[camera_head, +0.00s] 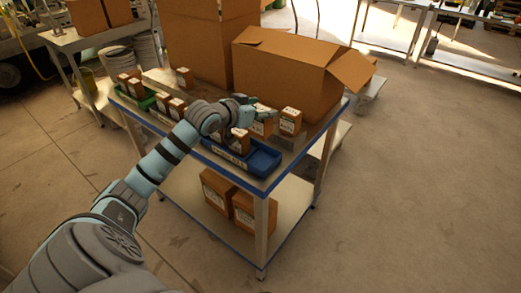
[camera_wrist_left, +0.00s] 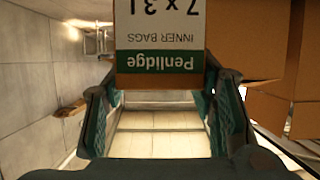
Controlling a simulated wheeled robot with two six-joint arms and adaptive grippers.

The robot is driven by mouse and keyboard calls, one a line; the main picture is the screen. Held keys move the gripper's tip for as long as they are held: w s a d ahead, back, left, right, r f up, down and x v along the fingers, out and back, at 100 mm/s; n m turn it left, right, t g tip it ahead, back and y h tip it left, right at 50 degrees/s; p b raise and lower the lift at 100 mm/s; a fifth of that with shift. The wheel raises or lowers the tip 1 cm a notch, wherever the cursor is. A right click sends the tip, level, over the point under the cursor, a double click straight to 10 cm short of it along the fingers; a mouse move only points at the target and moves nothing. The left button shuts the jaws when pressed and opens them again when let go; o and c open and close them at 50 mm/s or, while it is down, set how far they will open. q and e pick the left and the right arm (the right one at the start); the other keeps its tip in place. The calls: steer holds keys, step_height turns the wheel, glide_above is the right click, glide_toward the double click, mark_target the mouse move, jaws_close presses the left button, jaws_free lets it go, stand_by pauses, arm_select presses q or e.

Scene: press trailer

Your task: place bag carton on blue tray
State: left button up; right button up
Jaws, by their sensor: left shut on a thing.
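My left gripper (camera_head: 258,110) reaches over the table from the left and is shut on a small brown bag carton (camera_head: 262,128). In the left wrist view the held carton (camera_wrist_left: 160,35) sits between the fingertips, its white and green label reading "Penlidge INNER BAGS" upside down. The blue tray (camera_head: 262,160) lies at the table's near edge, below and in front of the gripper. Another small carton (camera_head: 240,142) stands in the tray's left part; the tray's right part looks empty. Whether the held carton touches anything beneath it is unclear. My right gripper is not in view.
Another small carton (camera_head: 291,122) stands just right of the held one. A large open box (camera_head: 285,75) stands behind. A green tray (camera_head: 135,97) with small cartons lies at the left. Larger cartons (camera_head: 243,205) sit on the lower shelf. Floor at right is clear.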

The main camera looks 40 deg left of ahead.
arm_select(q)
step_height(320, 180, down, 13)
steer(key=shift+r+b, duration=0.2)
steer(key=shift+b, duration=0.65)
steer(key=shift+f, duration=0.1)
steer(key=o, duration=1.2)
steer(key=shift+o, duration=0.2)
steer(key=shift+r, duration=0.2)
steer(key=p+v, duration=0.7)
steer(key=v, duration=0.5)
steer(key=shift+p, duration=0.3)
